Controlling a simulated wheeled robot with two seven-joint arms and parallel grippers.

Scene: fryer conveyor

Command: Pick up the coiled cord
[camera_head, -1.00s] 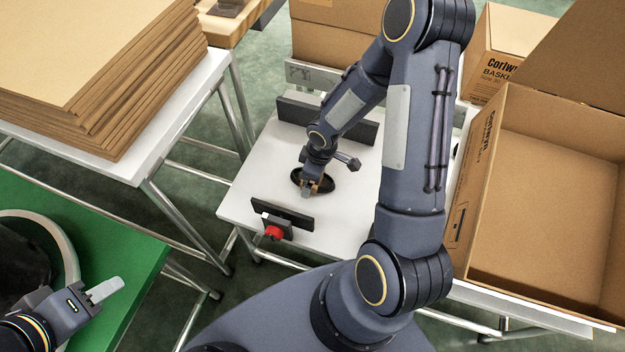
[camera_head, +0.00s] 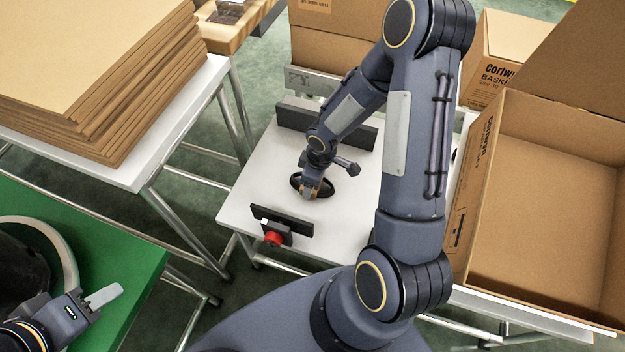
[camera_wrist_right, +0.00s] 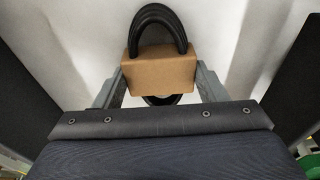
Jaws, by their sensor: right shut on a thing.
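The coiled cord (camera_head: 325,188) is a black oval coil with a brown sleeve around its middle. It is at the white table's surface in the head view; I cannot tell whether it is lifted. In the right wrist view, the cord's black loops (camera_wrist_right: 158,22) come out of the brown sleeve (camera_wrist_right: 160,70). My right gripper (camera_head: 311,193) is shut on the sleeve, with a finger at each side (camera_wrist_right: 160,85). My left gripper (camera_head: 103,296) is at the lower left, far from the cord; only one finger shows clearly, so its opening is unclear.
The white table (camera_head: 250,185) has a black rail (camera_head: 325,122) behind the cord and a dark bracket with a red knob (camera_head: 273,239) in front. An open cardboard box (camera_head: 545,210) stands right. Cardboard sheets (camera_head: 90,75) are stacked left, above a green surface (camera_head: 110,235).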

